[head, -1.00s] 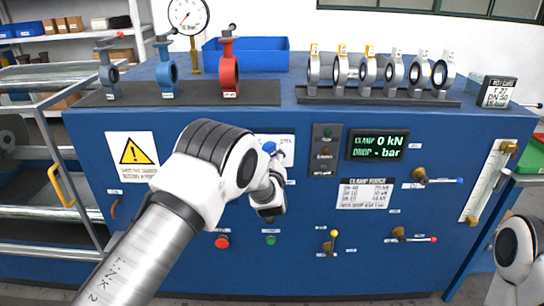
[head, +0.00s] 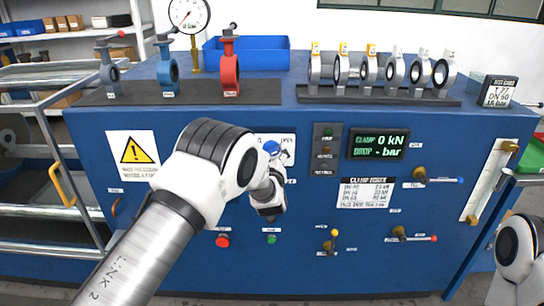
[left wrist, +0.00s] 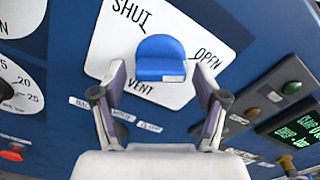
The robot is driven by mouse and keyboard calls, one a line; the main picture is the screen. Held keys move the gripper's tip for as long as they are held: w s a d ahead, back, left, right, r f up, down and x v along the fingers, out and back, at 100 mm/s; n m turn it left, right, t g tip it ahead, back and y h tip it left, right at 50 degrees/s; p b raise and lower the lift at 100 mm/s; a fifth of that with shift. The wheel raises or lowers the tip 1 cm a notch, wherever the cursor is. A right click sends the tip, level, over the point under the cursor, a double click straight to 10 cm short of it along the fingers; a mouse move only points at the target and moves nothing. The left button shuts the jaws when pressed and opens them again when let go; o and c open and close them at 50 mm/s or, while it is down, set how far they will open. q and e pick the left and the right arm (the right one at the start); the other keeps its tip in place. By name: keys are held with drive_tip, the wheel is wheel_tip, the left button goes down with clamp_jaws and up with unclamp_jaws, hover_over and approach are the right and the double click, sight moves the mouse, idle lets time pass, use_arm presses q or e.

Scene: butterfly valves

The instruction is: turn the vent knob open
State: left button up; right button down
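The vent knob (left wrist: 161,58) is blue and sits on a white plate (left wrist: 112,42) lettered SHUT, OPEN and VENT. In the left wrist view its blue bar lies crosswise between my finger pads. My left gripper (left wrist: 161,80) is open, with one finger at each side of the knob and a gap at both sides. In the head view the knob (head: 271,148) shows just above my left wrist, which hides much of the plate and the fingers. Only a white link of my right arm shows at the lower right; its gripper is out of view.
The blue bench panel carries a red button (head: 222,241), a green button (head: 271,239), a display (head: 378,145) and several small levers. Valves stand on top, with a pressure gauge (head: 188,14) behind. A metal rack (head: 50,150) stands at the left.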

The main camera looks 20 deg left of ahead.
use_arm(q)
drive_tip(key=v, duration=1.2)
